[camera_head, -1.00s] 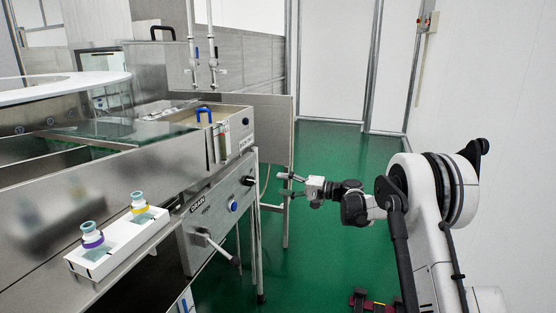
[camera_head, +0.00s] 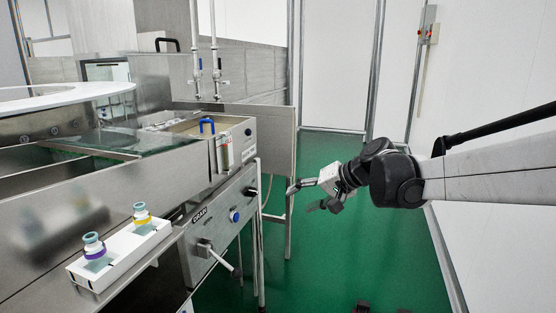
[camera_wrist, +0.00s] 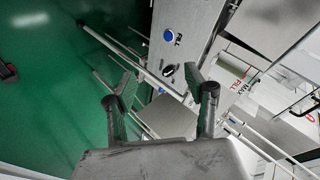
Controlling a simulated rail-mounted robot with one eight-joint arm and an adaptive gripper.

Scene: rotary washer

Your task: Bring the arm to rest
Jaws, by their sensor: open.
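My gripper (camera_head: 307,196) is open and empty in the head view, to the right of the washer's control panel and above the green floor. My arm (camera_head: 480,178) reaches in from the right edge, nearly level. In the wrist view my gripper (camera_wrist: 160,95) shows two separate fingers with nothing between them. Beyond the fingers the wrist view shows the panel with a blue button (camera_wrist: 169,35) and a black knob (camera_wrist: 168,70).
The steel washer (camera_head: 215,215) with its lever (camera_head: 222,258) fills the left side. Green floor (camera_head: 340,265) lies open between washer and right wall.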

